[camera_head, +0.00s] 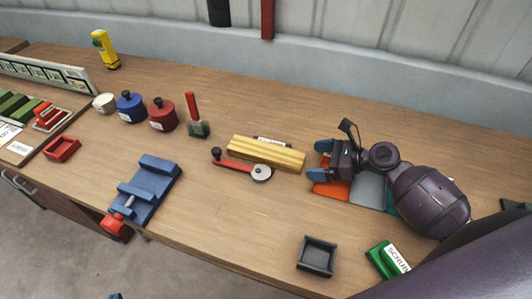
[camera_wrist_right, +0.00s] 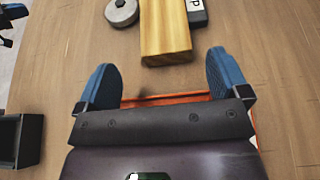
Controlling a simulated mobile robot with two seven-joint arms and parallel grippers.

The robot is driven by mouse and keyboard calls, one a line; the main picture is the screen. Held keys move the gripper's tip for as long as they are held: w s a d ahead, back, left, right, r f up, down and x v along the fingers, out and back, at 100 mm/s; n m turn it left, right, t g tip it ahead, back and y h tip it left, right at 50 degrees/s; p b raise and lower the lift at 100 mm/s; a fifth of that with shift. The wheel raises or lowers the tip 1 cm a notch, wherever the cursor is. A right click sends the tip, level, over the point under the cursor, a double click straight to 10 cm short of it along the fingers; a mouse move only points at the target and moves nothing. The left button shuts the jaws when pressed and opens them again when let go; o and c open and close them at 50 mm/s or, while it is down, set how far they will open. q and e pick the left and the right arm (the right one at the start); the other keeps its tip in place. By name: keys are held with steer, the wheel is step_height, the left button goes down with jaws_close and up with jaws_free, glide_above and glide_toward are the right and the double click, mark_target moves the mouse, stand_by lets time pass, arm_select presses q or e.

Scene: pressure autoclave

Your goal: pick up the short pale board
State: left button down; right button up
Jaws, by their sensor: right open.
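The short pale board (camera_head: 266,153) is a yellow wooden block lying flat on the bench in the head view. It also shows at the top of the right wrist view (camera_wrist_right: 165,30), end-on to my gripper. My right gripper (camera_head: 320,160) is just right of the board's right end. Its blue fingers are apart and empty; in the right wrist view (camera_wrist_right: 162,75) the board's near end lies ahead of the gap, not between the fingers. Only a small blue tip, perhaps my left gripper (camera_head: 115,296), shows at the head view's bottom edge.
A red-handled tool with a grey disc (camera_head: 261,173) lies along the board's front side. A small labelled item sits behind it. An orange tray (camera_head: 329,189) is under my right gripper. A black square tray (camera_head: 317,257) and blue vise (camera_head: 147,188) stand nearer the front.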

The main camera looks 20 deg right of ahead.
mark_target(300, 159)
steer(key=x, duration=0.5)
steer(key=shift+w+d+f, duration=0.15)
steer(key=shift+w+d, duration=0.05)
steer(key=shift+w, duration=0.05)
steer(key=c, duration=1.1)
